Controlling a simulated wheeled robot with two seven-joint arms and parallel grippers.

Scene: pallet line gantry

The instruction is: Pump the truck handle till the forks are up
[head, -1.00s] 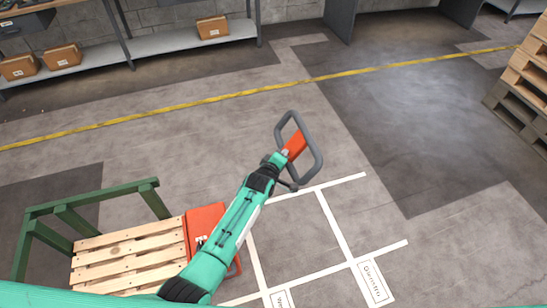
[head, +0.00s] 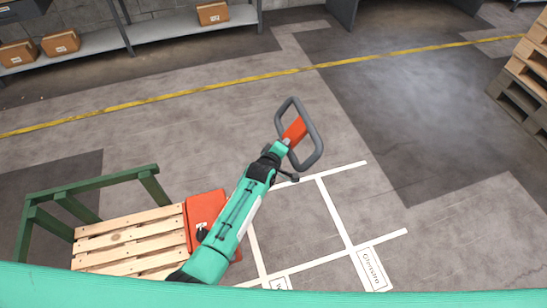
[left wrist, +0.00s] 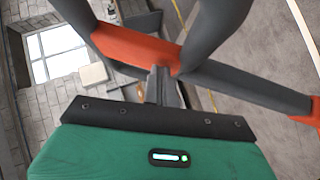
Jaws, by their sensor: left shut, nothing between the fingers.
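The truck's handle is a grey loop (head: 317,140) with an orange centre piece (head: 295,130). It also shows close up in the left wrist view (left wrist: 128,45), with grey bars on both sides. My left gripper (head: 288,145) is at the lower end of the orange piece. In the left wrist view its fingers (left wrist: 164,75) are shut with nothing between them, and their tips overlap the orange piece; whether they touch it I cannot tell. The truck's orange body (head: 203,206) stands beside the wooden pallet. My left arm covers part of it. The forks are hidden. My right gripper is out of view.
The wooden pallet (head: 130,239) sits by a green frame (head: 95,181) at lower left. White floor markings (head: 338,218) lie right of the truck. A yellow line (head: 200,95) crosses the clear floor. Stacked pallets (head: 530,75) stand at right, a shelf (head: 150,32) at back left.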

